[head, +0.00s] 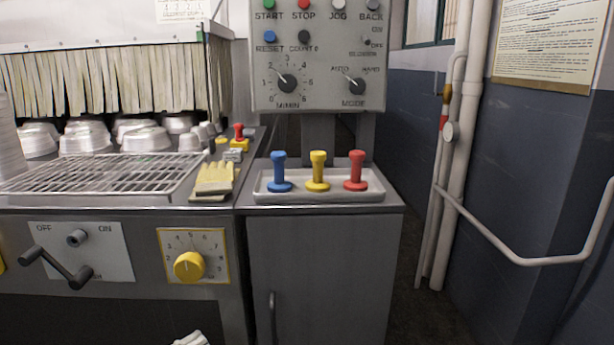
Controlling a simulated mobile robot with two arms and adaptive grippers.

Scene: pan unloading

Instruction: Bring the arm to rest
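Neither of my arms shows clearly in the head view. A small pale, ridged shape (190,339) pokes up at the bottom edge, left of the middle. It is cut off by the frame, and I cannot tell whether it is part of my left gripper. My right gripper is out of view. Blue (279,172), yellow (318,172) and red (355,172) knobbed pieces stand upright in a pale tray (330,197) on the grey cabinet. Nothing is touching them.
A wire rack (100,175) lies at left, with metal pans (147,139) behind it under a strip curtain (100,82). Yellow gloves (213,178) lie near the rack. A crank (58,265) and yellow dial (189,266) are on the front. A pipe rail (530,260) is at right.

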